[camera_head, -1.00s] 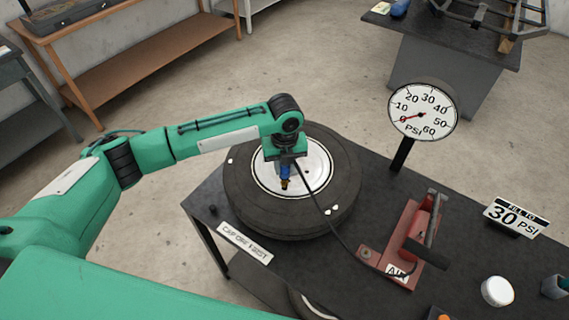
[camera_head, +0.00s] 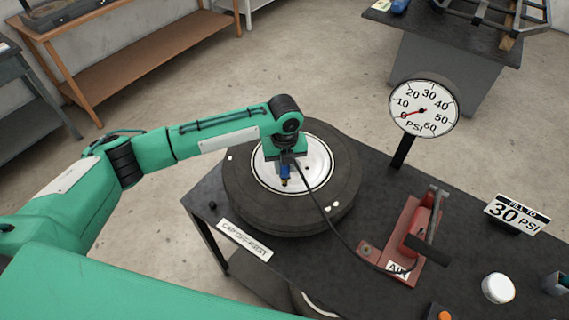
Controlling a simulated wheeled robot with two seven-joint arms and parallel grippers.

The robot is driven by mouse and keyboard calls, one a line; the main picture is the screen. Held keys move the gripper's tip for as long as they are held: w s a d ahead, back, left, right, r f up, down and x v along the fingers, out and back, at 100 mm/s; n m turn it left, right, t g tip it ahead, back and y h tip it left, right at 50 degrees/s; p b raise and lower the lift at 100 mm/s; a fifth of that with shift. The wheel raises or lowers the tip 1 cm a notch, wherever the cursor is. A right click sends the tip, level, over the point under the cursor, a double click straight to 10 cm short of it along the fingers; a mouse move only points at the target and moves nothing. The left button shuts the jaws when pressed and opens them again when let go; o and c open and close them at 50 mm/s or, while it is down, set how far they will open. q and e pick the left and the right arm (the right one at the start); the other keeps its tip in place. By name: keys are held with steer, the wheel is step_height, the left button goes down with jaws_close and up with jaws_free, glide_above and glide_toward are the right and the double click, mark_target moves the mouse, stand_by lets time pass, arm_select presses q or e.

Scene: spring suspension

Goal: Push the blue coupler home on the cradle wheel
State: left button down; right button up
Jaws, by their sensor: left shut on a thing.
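The cradle wheel (camera_head: 342,208), a black tire with a white hub, lies flat on the dark table. My left gripper (camera_head: 285,168) points down over the hub. It is shut on the blue coupler (camera_head: 285,173), whose brass-coloured lower end (camera_head: 285,183) shows below. The coupler stands upright over the near part of the white hub. Whether its tip is seated on a valve stem cannot be told from here. A black hose (camera_head: 325,212) runs from the coupler to the red air pump (camera_head: 405,240). My right gripper is not in view.
A round gauge (camera_head: 423,108) on a post stands behind the pump, its needle near 0. A "CAP OFF FIRST" sign (camera_head: 245,240) and a small black cap (camera_head: 212,206) lie left of the wheel. A "30 PSI" sign (camera_head: 516,215) and a white round container (camera_head: 498,288) are at right.

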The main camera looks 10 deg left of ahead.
arm_select(q)
steer(key=shift+f, duration=0.35)
steer(key=c, duration=1.1)
jaws_free()
step_height(320, 180, up, 7)
steer(key=p, duration=0.6)
